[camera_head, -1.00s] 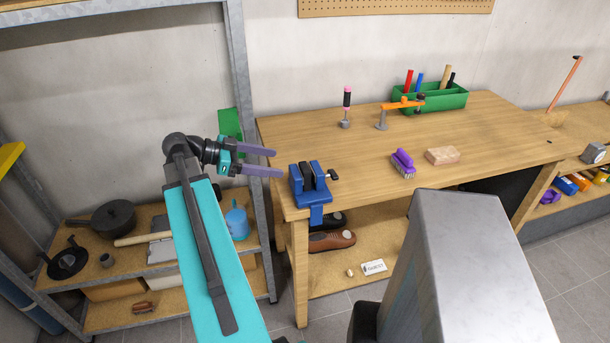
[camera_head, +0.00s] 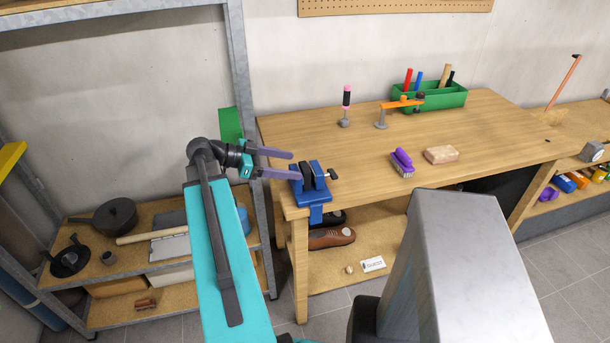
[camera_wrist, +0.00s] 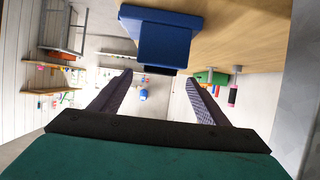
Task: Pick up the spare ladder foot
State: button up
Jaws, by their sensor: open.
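I cannot tell for sure which thing is the spare ladder foot. A small dark grey, cup-like piece (camera_head: 108,257) on the left shelf and a small beige piece (camera_head: 349,269) on the board under the workbench are both too small to identify. My gripper (camera_head: 296,165) is open and empty, its two purple fingers pointing right, by the blue vise (camera_head: 311,186) at the bench's left end. In the wrist view the open fingers (camera_wrist: 159,78) have nothing between them, and the blue vise (camera_wrist: 163,38) is just above them.
The workbench (camera_head: 365,150) holds a purple brush (camera_head: 402,163), a wooden block (camera_head: 441,154), an orange-armed tool (camera_head: 401,104) and a green tool box (camera_head: 430,97). A metal shelf (camera_head: 232,60) stands left, with a black pan (camera_head: 116,213) lower down. A brown shoe (camera_head: 331,237) lies under the bench.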

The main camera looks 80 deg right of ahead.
aim_at(305, 166)
jog(key=p+x, duration=0.1)
jog(key=x, duration=0.2)
jog(key=shift+r, duration=0.2)
jog(key=shift+s+d+f+p, duration=0.2)
jog(key=shift+s+f+p, duration=0.15)
jog(key=shift+s, duration=0.15)
jog(key=shift+c, duration=0.2)
jog(key=c, duration=1.2)
jog(key=shift+o, duration=0.2)
jog(key=shift+r, duration=0.15)
notch_tip(305, 166, up, 10)
jog(key=b, duration=0.3)
